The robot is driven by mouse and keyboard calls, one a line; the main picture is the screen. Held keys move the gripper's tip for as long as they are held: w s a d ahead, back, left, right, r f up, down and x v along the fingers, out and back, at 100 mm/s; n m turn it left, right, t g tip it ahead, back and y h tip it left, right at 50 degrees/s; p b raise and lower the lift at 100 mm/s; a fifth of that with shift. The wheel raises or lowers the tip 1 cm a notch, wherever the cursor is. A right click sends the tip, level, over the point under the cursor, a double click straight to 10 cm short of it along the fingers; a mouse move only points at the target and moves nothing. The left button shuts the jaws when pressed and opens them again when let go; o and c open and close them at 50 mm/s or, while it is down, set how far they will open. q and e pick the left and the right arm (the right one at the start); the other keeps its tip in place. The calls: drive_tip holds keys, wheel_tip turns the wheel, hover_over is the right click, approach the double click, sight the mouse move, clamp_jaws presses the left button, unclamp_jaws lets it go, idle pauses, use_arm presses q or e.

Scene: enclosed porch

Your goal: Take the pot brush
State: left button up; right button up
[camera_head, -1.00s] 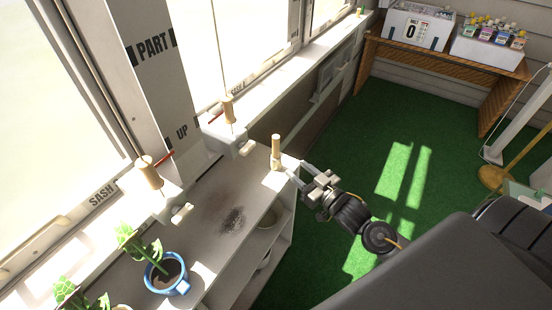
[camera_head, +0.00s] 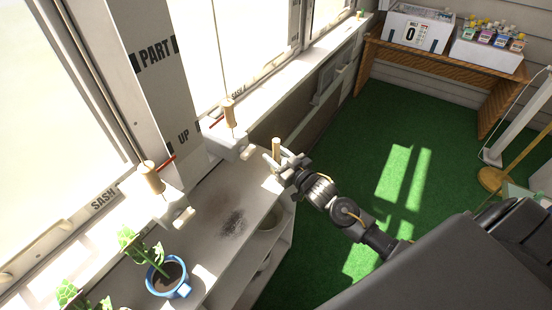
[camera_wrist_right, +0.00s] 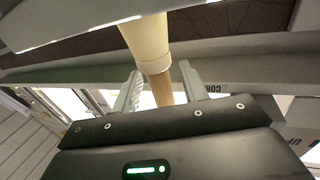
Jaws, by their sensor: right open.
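The pot brush (camera_head: 276,148), an upright tan wooden handle, stands at the far right corner of the shelf top. My right gripper (camera_head: 275,162) is open at it in the head view, its fingers partly covering the lower part. In the right wrist view the brush (camera_wrist_right: 148,42) shows as a cream cylinder with a brown wooden section, lying between the two spread fingers (camera_wrist_right: 160,90). I cannot tell whether either finger touches it. My left gripper is out of view.
The grey shelf unit (camera_head: 208,205) has a dark soil smudge on top. A blue pot (camera_head: 181,290) with a plant stands at its near end. Wooden pegs with cords (camera_head: 151,178) stand along the window sill. Green floor (camera_head: 340,140) is open to the right.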

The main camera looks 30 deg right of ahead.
sight(279, 151)
drive_tip(key=shift+w, duration=0.2)
clamp_jaws()
drive_tip(key=shift+r, duration=0.1)
drive_tip(key=shift+r, duration=0.25)
wheel_tip(279, 151, up, 2)
drive_tip(key=shift+r, duration=0.2)
drive_tip(key=s+r, duration=0.1)
drive_tip(key=r, duration=0.1)
drive_tip(key=s+a+r, duration=0.1)
drive_tip(key=s+r, duration=0.1)
drive_tip(key=s+a+r, duration=0.1)
drive_tip(key=r, duration=0.1)
drive_tip(key=shift+s+a+p, duration=0.15)
drive_tip(key=shift+a+p, duration=0.05)
drive_tip(key=shift+p, duration=0.2)
drive_tip(key=s+a+r, duration=0.4)
drive_tip(key=s, duration=0.4)
drive_tip(key=shift+a, duration=0.2)
